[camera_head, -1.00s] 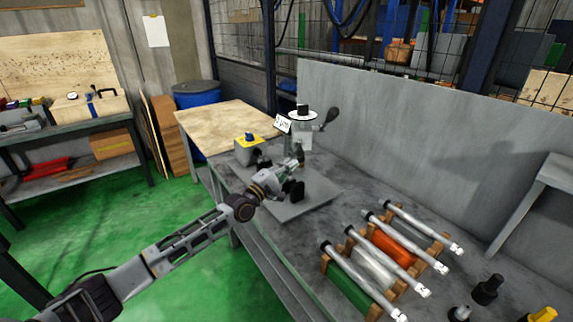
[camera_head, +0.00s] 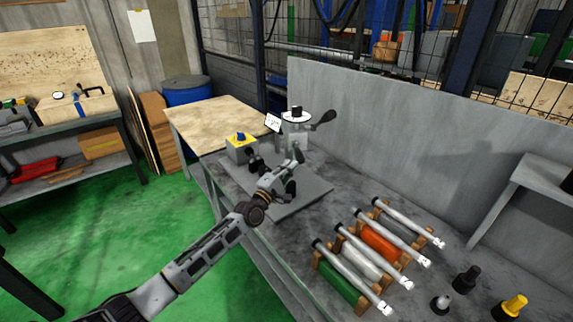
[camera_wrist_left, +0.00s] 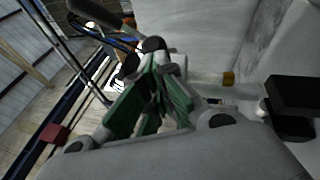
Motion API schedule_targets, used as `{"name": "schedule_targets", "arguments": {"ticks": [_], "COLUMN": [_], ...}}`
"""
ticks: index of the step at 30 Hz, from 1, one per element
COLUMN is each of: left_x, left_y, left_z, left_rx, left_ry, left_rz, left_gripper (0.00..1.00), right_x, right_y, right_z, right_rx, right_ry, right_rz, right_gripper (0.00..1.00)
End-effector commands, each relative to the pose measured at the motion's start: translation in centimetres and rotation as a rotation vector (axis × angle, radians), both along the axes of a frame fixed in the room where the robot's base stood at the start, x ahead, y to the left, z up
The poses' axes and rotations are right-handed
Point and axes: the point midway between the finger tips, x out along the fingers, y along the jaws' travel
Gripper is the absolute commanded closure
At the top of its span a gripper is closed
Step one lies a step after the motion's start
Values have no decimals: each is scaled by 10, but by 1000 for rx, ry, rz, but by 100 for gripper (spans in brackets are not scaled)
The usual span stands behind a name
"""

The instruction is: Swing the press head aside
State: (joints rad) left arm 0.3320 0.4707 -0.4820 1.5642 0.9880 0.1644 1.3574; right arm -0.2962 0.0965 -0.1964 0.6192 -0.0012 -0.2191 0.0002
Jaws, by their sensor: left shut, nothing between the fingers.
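The press (camera_head: 296,132) stands at the back of a grey base plate (camera_head: 306,199) on the bench. Its head has a white disc with a black knob on top, and a dark paddle-like handle (camera_head: 323,117) sticks out to the right. My left gripper (camera_head: 296,156) is low in front of the press, shut and empty. In the left wrist view its green-padded fingers (camera_wrist_left: 152,80) come together with nothing between them. A dark rounded knob shows just beyond them. Whether the fingertips touch the press cannot be told. My right gripper is not in view.
A yellow-topped control box (camera_head: 241,147) with a blue button stands left of the press. A rack of capped rods (camera_head: 372,252) lies to the right, near black, grey and yellow pegs. A grey wall panel (camera_head: 400,130) runs behind the bench.

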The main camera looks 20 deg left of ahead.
Motion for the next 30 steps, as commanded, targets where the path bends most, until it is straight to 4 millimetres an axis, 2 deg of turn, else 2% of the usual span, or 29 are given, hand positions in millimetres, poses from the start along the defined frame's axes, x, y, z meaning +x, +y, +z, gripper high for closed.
{"name": "schedule_targets", "arguments": {"ticks": [15,30], "left_x": [5,11], "left_y": [-17,-37], "left_z": [0,-1], "left_rx": [-3,-2], "left_ry": [4,8], "left_rz": [65,123], "left_gripper": [100,100], "right_x": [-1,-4], "right_y": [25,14], "right_z": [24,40], "right_rx": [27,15], "right_ry": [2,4], "right_rz": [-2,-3], "right_gripper": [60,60]}}
